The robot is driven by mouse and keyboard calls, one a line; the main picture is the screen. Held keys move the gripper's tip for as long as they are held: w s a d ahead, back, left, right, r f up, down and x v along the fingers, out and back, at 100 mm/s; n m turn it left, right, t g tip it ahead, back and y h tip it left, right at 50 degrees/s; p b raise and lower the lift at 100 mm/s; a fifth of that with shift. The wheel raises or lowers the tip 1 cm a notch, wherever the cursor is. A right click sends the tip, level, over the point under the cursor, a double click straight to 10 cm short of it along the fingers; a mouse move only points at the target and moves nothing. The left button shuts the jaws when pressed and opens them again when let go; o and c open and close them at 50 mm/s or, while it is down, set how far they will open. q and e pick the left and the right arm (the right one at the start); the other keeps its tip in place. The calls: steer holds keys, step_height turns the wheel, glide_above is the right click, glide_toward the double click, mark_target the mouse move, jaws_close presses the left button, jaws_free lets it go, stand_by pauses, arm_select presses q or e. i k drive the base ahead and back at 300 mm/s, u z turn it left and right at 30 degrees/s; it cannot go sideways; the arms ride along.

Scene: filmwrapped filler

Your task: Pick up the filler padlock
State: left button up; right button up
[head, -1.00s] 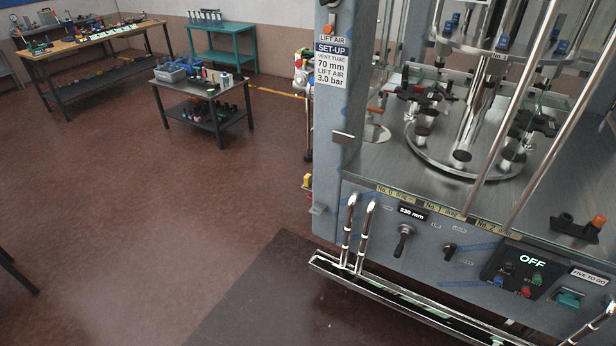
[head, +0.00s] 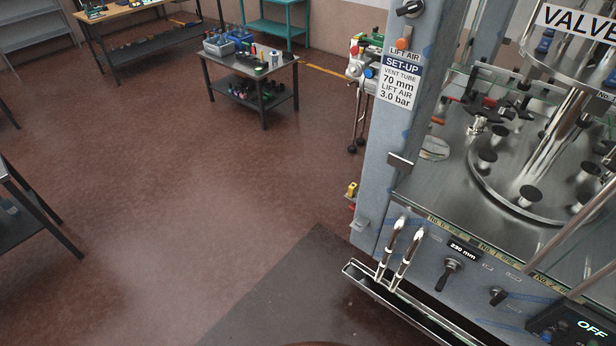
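I cannot make out the filler padlock for certain. A small yellow piece (head: 352,189) with a bit of red below it sits on the left side of the filling machine (head: 388,150), low on its corner post; it is too small to tell whether it is a padlock. The machine's front panel carries a black lever switch (head: 449,274), a smaller knob (head: 498,297) and an "OFF" display (head: 590,325). Neither of my grippers is in view.
A metal drip tray (head: 400,305) juts out along the machine's front. A dark mat (head: 290,290) lies before it. A small cart (head: 225,62) with a blue bin, workbenches (head: 120,18) and a table (head: 30,215) at the left edge surround open red floor.

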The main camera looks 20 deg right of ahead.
mark_target(353, 187)
steer(key=u, duration=0.25)
steer(key=i, duration=1.1)
steer(key=z, duration=0.05)
